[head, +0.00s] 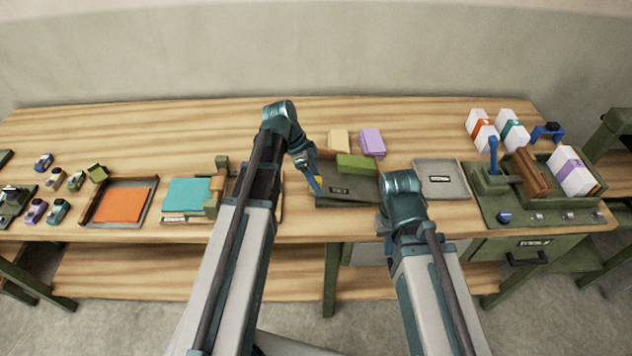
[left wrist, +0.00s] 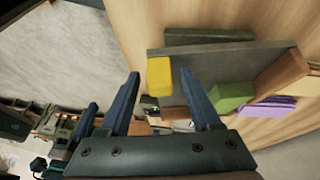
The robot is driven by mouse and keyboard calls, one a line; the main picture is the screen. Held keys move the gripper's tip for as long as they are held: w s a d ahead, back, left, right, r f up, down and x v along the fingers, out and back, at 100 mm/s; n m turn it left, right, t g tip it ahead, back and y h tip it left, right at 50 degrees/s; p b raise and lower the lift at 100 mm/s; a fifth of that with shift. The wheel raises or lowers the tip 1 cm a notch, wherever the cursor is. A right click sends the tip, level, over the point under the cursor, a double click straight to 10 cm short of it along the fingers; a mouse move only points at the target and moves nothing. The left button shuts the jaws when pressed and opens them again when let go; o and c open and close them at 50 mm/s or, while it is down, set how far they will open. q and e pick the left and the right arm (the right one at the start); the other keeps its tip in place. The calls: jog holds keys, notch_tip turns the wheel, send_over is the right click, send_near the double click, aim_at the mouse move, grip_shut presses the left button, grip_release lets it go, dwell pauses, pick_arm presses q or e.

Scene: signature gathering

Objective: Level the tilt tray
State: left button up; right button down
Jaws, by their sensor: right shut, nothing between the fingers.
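The tilt tray looks to be the dark grey, labelled tray (head: 345,191) at mid table in the head view; its tilt is hard to judge. In the left wrist view its grey plate (left wrist: 215,62) has a yellow tab (left wrist: 160,77) at one edge. My left gripper (head: 313,180) is at the tray's left side. In its wrist view the fingers (left wrist: 159,72) are open, with the yellow tab in line between them, apparently untouched. My right gripper (head: 386,244) is mostly hidden by its arm, near the table's front edge, and is shut and empty.
A green block (head: 356,163) is at the tray's back edge, with cream (head: 339,140) and purple (head: 372,141) stacks behind. Trays with orange (head: 123,205) and teal (head: 188,194) sheets lie left. A grey plate (head: 441,179) and green lever station (head: 520,210) stand right.

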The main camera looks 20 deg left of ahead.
pick_arm(q)
grip_shut()
dwell(1.2)
